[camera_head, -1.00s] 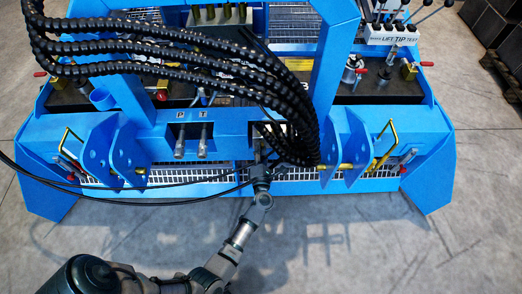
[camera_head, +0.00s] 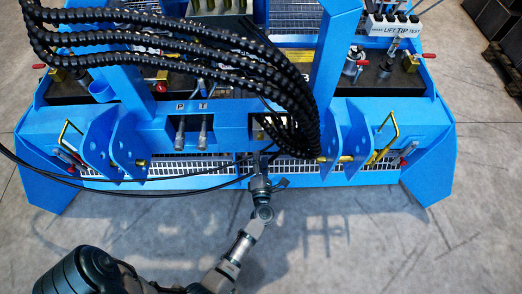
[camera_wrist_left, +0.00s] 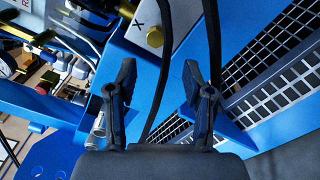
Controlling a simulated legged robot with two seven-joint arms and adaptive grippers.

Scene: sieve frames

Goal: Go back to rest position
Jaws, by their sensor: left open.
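My left gripper (camera_head: 260,160) reaches up from the bottom of the head view to the front of the blue machine frame (camera_head: 225,118), just below the bundle of black hoses. In the left wrist view its two fingers (camera_wrist_left: 157,90) stand apart with nothing gripped. Black hoses (camera_wrist_left: 160,75) run behind and between the fingers there, close to them. My right gripper shows in neither view.
Thick black hoses (camera_head: 180,50) arch over the frame. Two metal couplings marked P and T (camera_head: 203,128) sit left of my gripper. Blue brackets (camera_head: 345,142) stand on both sides. A metal grating (camera_head: 200,167) runs along the base. The grey floor (camera_head: 380,240) in front is clear.

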